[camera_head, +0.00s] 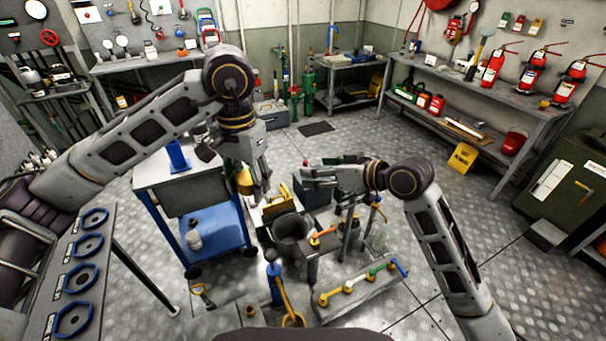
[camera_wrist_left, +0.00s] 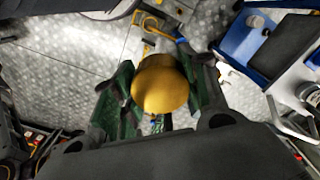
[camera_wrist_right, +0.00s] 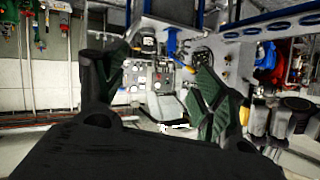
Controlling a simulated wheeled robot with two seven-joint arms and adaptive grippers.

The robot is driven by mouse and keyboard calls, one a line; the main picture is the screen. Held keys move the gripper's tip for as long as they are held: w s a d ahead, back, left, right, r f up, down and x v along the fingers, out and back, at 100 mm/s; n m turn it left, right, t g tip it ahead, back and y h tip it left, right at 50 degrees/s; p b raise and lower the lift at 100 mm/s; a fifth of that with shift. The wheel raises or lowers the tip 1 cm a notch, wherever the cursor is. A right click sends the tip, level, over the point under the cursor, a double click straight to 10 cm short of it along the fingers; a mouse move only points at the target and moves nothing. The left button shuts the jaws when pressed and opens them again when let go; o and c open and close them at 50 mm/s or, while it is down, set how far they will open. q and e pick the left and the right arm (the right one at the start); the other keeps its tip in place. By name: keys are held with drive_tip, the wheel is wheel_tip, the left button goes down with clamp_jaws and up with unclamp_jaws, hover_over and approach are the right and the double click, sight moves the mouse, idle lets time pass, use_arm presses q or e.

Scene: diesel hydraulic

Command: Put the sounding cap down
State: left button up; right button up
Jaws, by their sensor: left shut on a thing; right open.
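The sounding cap, a rounded yellow piece (camera_wrist_left: 160,86), sits between the green-padded fingers of my left gripper (camera_wrist_left: 160,100) in the left wrist view. In the head view the cap (camera_head: 244,181) shows at my left gripper (camera_head: 252,184), held in the air to the right of the blue trolley. My left gripper is shut on it. My right gripper (camera_head: 318,176) is open and empty to the right; the right wrist view shows its fingers (camera_wrist_right: 160,95) spread with nothing between them.
The blue trolley (camera_head: 222,228) with a grey top stands at left. A dark bucket (camera_head: 291,230) and a low rack with coloured handles (camera_head: 362,287) stand in front. A workbench (camera_head: 490,95) with fire extinguishers lines the right wall. Open chequered floor (camera_head: 455,205) lies at right.

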drive_tip(key=s+a+r+n+g+y, duration=0.1)
drive_tip(key=s+a+r+n, duration=0.2)
drive_tip(key=s+r, duration=0.5)
drive_tip(key=n+g+y, duration=0.1)
drive_tip(key=n, duration=0.1)
approach(249, 182)
drive_tip(key=d+r, duration=0.1)
drive_tip(key=d, duration=0.1)
drive_tip(key=shift+w+d, duration=0.15)
drive_tip(key=shift+w, duration=0.05)
drive_tip(key=shift+x, duration=6)
drive_tip(key=shift+s+f, duration=0.1)
drive_tip(key=c, duration=0.9)
use_arm(q)
drive_tip(key=o, duration=1)
use_arm(e)
drive_tip(key=shift+c, duration=0.9)
